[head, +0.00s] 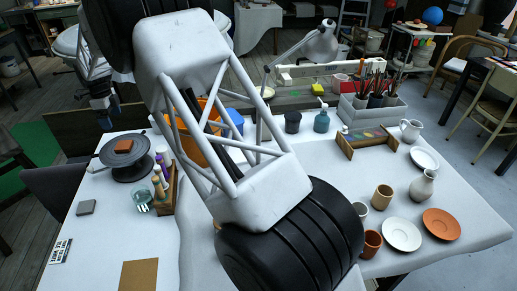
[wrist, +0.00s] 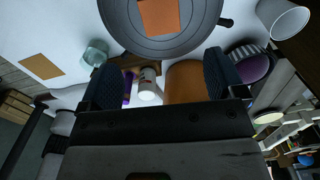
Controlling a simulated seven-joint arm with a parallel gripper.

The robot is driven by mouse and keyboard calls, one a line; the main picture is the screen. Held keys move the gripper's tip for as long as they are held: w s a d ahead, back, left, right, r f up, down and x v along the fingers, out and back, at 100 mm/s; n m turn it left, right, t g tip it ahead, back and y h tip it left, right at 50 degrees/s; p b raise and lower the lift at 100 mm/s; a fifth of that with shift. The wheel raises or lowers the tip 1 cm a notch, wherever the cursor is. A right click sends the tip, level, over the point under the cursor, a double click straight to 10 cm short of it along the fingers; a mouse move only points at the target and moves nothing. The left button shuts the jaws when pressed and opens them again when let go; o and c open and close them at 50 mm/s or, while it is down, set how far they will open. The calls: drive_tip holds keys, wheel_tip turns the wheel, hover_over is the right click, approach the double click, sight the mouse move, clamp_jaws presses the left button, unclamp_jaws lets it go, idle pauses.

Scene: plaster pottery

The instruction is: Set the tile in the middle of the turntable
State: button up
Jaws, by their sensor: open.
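The terracotta-coloured square tile (head: 123,145) lies flat on the round dark grey turntable (head: 129,172), at or close to its middle. In the wrist view the tile (wrist: 158,17) and the turntable (wrist: 120,37) are at the top, both cut off by the picture edge. My gripper (head: 103,119) is above the table's back left, behind and above the turntable in the head view. In the wrist view its two dark fingers (wrist: 161,78) are spread wide, with no tile between them. The tile is apart from the fingers.
A wooden rack of bottles (head: 165,188) and a glass jar (head: 141,200) stand close right of the turntable. An orange bucket (head: 207,125) is behind them. A grey block (head: 87,207) and brown board (head: 139,275) lie in front. Clear tabletop lies between the turntable and grey block.

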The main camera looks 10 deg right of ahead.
drive_tip(key=shift+d, duration=0.1)
drive_tip(key=s+d+r+n, duration=0.25)
drive_tip(key=d+r, duration=0.35)
drive_tip(key=d, duration=0.3)
drive_tip(key=s+d+r+n, duration=0.2)
drive_tip(key=s+d+r, duration=0.25)
drive_tip(key=d, duration=0.45)
drive_tip(key=s+d+r+n+t, duration=0.1)
drive_tip(key=s+d+r+n, duration=0.1)
drive_tip(key=s+d+r, duration=0.5)
drive_tip(key=s+d+r+n, duration=0.1)
drive_tip(key=s+d+n, duration=0.2)
drive_tip(key=s+d, duration=0.55)
drive_tip(key=s+d+n+t, duration=0.1)
drive_tip(key=s+d+n, duration=0.4)
drive_tip(key=s+d, duration=1.05)
drive_tip(key=s+d+f+n, duration=0.2)
drive_tip(key=s+d+f, duration=0.1)
drive_tip(key=s, duration=0.5)
drive_tip(key=s+d+f+n, duration=0.2)
drive_tip(key=s+d, duration=0.2)
drive_tip(key=s, duration=0.4)
drive_tip(key=shift+s+d+f+t, duration=0.2)
drive_tip(key=shift+s+f+t, duration=0.1)
drive_tip(key=shift+f, duration=0.1)
